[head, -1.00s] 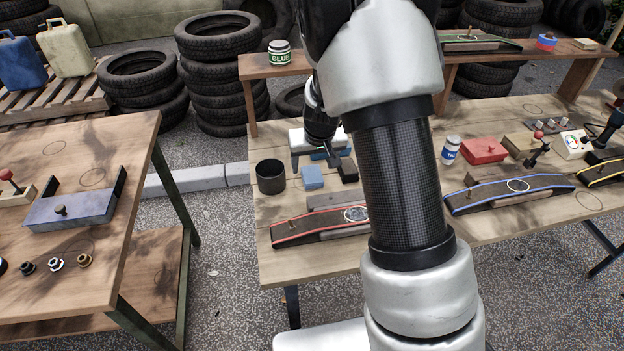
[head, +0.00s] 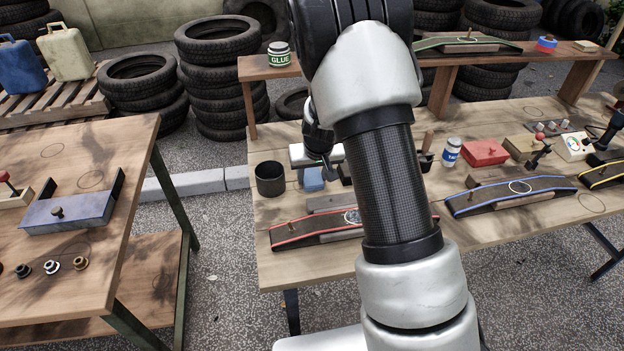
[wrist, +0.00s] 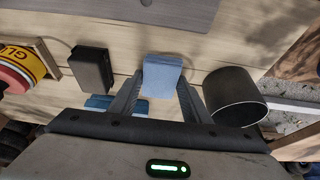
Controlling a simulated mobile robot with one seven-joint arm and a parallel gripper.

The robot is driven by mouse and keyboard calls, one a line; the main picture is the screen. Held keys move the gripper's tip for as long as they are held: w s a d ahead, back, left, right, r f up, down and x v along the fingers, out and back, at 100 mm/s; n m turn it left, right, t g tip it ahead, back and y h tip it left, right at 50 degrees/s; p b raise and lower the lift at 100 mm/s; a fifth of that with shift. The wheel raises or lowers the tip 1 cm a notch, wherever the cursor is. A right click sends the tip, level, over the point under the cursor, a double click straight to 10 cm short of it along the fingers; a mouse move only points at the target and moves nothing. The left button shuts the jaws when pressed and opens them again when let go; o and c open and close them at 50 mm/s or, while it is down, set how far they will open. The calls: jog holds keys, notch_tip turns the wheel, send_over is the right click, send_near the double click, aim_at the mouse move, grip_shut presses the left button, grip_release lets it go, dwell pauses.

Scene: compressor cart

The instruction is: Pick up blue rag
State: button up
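A light blue, block-shaped piece that I take for the blue rag (head: 312,179) lies on the middle table, just right of the dark cup. In the wrist view the rag (wrist: 161,76) sits between the two fingertips. My gripper (wrist: 162,84) is open, with one finger at each side of the rag; I cannot tell whether they touch it. In the head view my gripper (head: 322,168) is over the rag and partly hidden by my arm. A second, darker blue item (wrist: 98,103) shows in the wrist view, partly hidden by the gripper body.
The dark cup (head: 270,178) stands close beside the rag; it is near the right finger in the wrist view (wrist: 234,98). A black block (wrist: 91,69) lies on the other side. A red-edged ramp (head: 305,232) lies in front. A raised shelf with a glue jar (head: 280,55) is behind.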

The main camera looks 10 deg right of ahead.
aim_at(313, 178)
jog(key=shift+c, duration=0.5)
notch_tip(313, 178, up, 10)
jog(key=p, duration=0.2)
